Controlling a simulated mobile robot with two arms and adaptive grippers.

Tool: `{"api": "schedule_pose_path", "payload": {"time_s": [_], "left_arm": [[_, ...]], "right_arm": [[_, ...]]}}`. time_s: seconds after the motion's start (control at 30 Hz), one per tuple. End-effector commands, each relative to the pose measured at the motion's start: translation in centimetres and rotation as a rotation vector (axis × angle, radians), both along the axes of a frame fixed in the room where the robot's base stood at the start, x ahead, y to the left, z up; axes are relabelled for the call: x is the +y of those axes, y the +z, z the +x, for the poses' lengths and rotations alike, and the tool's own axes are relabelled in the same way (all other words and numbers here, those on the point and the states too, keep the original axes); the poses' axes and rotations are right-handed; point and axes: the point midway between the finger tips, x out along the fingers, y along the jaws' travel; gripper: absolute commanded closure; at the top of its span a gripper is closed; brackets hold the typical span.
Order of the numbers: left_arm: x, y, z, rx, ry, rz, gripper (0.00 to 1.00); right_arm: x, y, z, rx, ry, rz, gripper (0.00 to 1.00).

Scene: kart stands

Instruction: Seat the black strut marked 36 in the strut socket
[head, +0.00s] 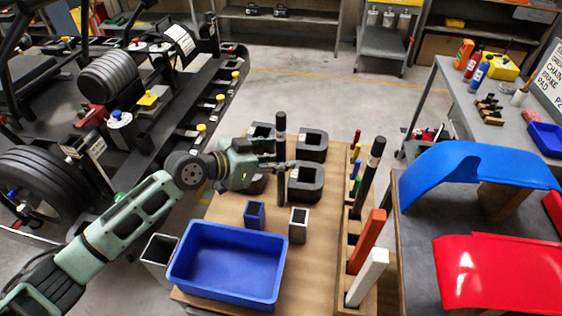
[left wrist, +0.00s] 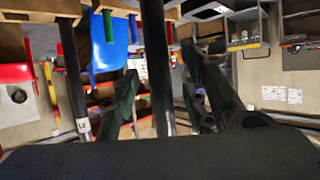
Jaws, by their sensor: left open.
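A black strut (head: 281,186) stands upright among the black U-shaped blocks on the wooden table. My left gripper (head: 284,164) is beside it, with its fingers at about its mid-height. In the left wrist view the open fingers (left wrist: 163,100) stand on either side of this dark strut (left wrist: 156,65), with visible gaps. I cannot read a mark on it, and its foot is partly hidden in the head view. Another black strut (head: 367,182) leans in the wooden rack, with a pale band near its top. My right gripper is not in view.
A blue bin (head: 230,258), a small blue square holder (head: 254,214) and a grey square holder (head: 298,224) stand near the table's front. The wooden rack (head: 358,290) holds orange and white bars. Black U-shaped blocks (head: 305,180) crowd the gripper.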

Motion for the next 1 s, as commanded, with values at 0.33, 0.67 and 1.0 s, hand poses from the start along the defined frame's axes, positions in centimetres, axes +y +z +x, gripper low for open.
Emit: {"api": "schedule_pose_path", "payload": {"time_s": [0.33,0.67,1.0], "left_arm": [[-0.67,-0.46,0.43,0.001,0.000,0.001,0.59],[-0.65,-0.45,0.40,0.001,0.000,0.000,0.88],[-0.67,-0.46,0.38,0.002,0.000,0.000,1.00]], "right_arm": [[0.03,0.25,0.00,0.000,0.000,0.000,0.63],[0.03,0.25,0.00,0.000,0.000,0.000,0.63],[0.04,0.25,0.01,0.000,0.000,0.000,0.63]]}}
